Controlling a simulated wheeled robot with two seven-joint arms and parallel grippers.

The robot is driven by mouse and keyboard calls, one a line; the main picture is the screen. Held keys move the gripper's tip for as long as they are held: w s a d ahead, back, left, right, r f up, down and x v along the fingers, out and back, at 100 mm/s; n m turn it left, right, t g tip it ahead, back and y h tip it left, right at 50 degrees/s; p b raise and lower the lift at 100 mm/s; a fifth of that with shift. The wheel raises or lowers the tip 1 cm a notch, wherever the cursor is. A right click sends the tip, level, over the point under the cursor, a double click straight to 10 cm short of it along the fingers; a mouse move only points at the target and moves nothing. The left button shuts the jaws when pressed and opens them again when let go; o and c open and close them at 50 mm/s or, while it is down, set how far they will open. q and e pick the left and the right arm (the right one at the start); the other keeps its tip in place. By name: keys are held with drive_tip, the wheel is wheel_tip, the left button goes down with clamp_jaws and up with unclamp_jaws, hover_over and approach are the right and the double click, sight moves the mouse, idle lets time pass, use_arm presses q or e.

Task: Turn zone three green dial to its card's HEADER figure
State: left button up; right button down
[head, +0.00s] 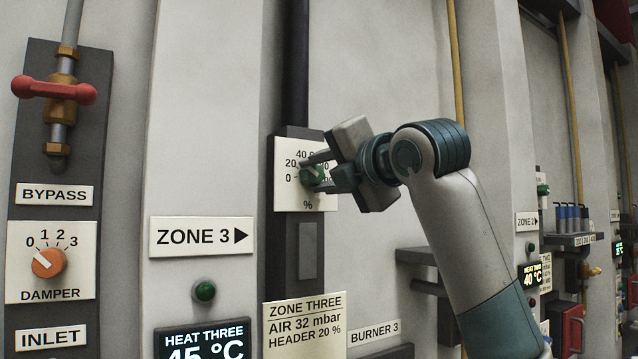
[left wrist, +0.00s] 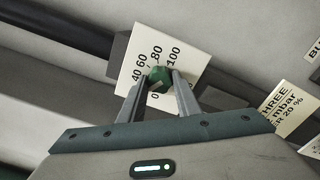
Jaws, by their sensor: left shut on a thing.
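The green dial (head: 311,175) sits on a white scale plate (head: 287,196) marked in %, with 0, 20 and 40 readable at its left side in the head view. My left gripper (head: 316,172) is shut on the dial, one finger on each side. In the left wrist view, the green dial (left wrist: 158,79) shows between the fingertips, with 40, 60, 80 and 100 readable around it. The fingers cover part of the scale, and I cannot tell exactly where the dial points. The zone three card (head: 304,325) below reads AIR 32 mbar, HEADER 20 %. My right gripper is not in view.
An orange damper dial (head: 48,263) and a red bypass handle (head: 54,90) are on the left. A green button (head: 205,291) sits above a HEAT THREE display reading 45 °C (head: 203,342). A grey ledge (head: 415,256) juts out behind my arm. Zone 2 equipment is farther right.

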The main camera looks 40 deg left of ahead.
use_arm(q)
drive_tip(key=shift+f+n, duration=0.15)
drive_tip(key=shift+n, duration=0.25)
drive_tip(key=o, duration=1.1)
drive_tip(key=shift+c, duration=0.2)
drive_tip(key=shift+d, duration=0.1)
